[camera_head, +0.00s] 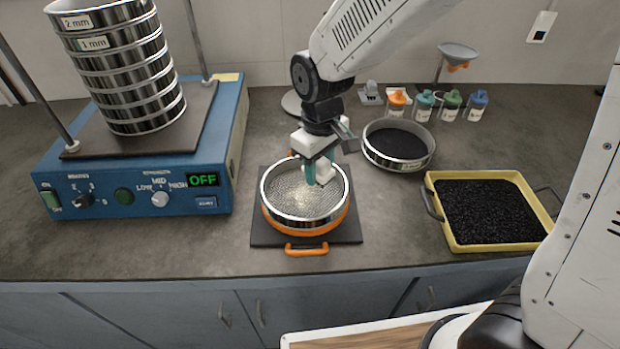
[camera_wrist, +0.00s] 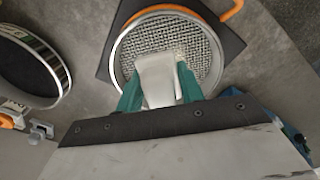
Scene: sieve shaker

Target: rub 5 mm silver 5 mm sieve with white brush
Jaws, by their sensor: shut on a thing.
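The silver sieve (camera_head: 281,207) with a wire mesh sits in an orange ring with handles (camera_head: 306,248) on a dark square mat (camera_head: 350,231). My gripper (camera_head: 321,175) is over the sieve, with its teal fingers down toward the mesh. It is shut on the white brush, which shows between the fingers in the wrist view (camera_wrist: 157,80). The brush is over the mesh (camera_wrist: 188,36), inside the rim. I cannot tell whether its bristles touch the mesh. In the head view the fingers hide most of the brush.
A blue shaker (camera_head: 100,185) with stacked sieves (camera_head: 130,85) stands left. A sieve pan of dark grains (camera_head: 398,145) stands behind right, and a yellow tray of black grains (camera_head: 436,207) at right. Several small bottles (camera_head: 450,105) stand at the back. Counter left of the mat is clear.

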